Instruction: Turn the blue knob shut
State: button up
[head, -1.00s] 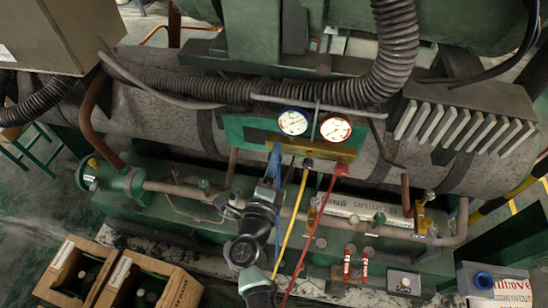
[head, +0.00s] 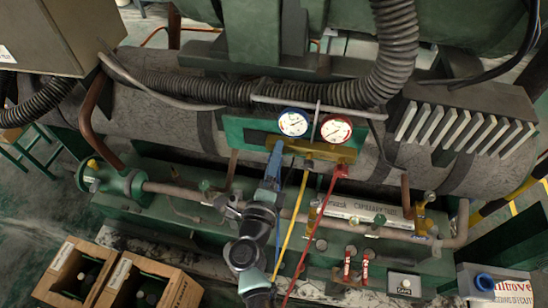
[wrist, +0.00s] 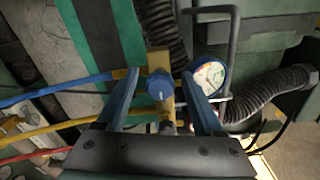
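The blue knob (wrist: 160,87) sits on the brass manifold block (wrist: 159,62) in the wrist view. My gripper (wrist: 159,76) is open, with one blue finger on each side of the knob and a visible gap on both sides. In the head view my gripper (head: 272,165) is at the left end of the brass manifold (head: 325,151), below the blue-rimmed gauge (head: 293,122). The knob cannot be made out there, where my gripper covers that end.
A red-rimmed gauge (head: 336,128) is beside the blue-rimmed one. A yellow hose (head: 291,222) and a red hose (head: 312,235) hang from the manifold, close to my arm. A thick ribbed hose (head: 397,45) crosses above. Wooden crates (head: 128,283) stand at lower left.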

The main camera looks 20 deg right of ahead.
jog(key=v, duration=1.3)
jog(key=shift+b, duration=0.45)
jog(key=shift+w+r, duration=0.1)
jog(key=w+a+r+n+t+y, duration=0.25)
jog(key=r+n+t, duration=0.2)
jog(key=r, duration=0.75)
jog(key=w+a+r+n+t+y, duration=0.2)
jog(key=a+r+n+t+y, duration=0.3)
jog(key=r, duration=0.6)
jog(key=w+a+r+n+t+y, duration=0.1)
jog(key=w+a+r+n+y, duration=0.15)
jog(key=r+n, duration=0.65)
jog(key=s+r+n+t, duration=0.1)
jog(key=s+r+n, duration=0.3)
jog(key=r, duration=0.8)
jog(key=s+d+r+n+t, duration=0.1)
jog(key=s+r+n, duration=0.4)
jog(key=r, duration=0.7)
